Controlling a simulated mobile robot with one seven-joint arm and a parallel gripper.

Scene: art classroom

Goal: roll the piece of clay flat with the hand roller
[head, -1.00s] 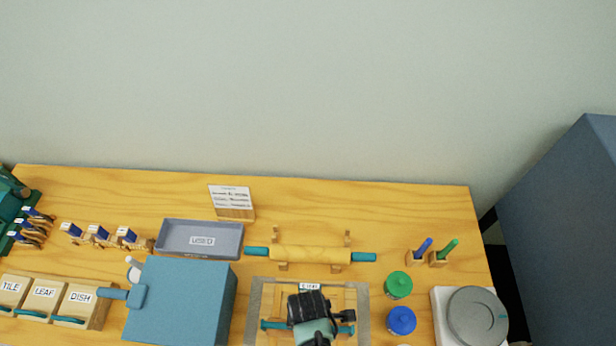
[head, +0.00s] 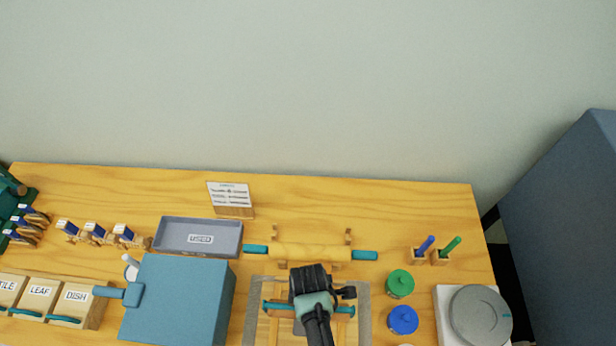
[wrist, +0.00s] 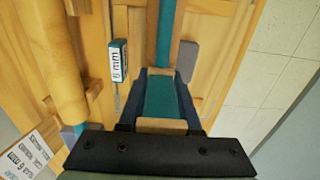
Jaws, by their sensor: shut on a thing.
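My gripper (head: 312,305) is at the front of the bench, above a grey mat (head: 363,315). It is shut on the teal bar of the hand roller (head: 277,307). The bar lies left to right, with an end showing on each side of the gripper. In the wrist view the teal bar (wrist: 165,35) runs away from between the fingers (wrist: 160,95), over pale wooden pieces with a "6 mm" label (wrist: 118,62). I cannot tell whether the roller touches what is under it. The clay is not visible; the gripper and arm cover the mat's middle.
A wooden rolling pin (head: 310,252) with teal handles rests on a stand just behind. A "USED" tray (head: 175,247) and blue block (head: 175,305) stand left. Green (head: 400,282) and blue (head: 403,320) lidded jars and a grey round plate (head: 481,315) stand right.

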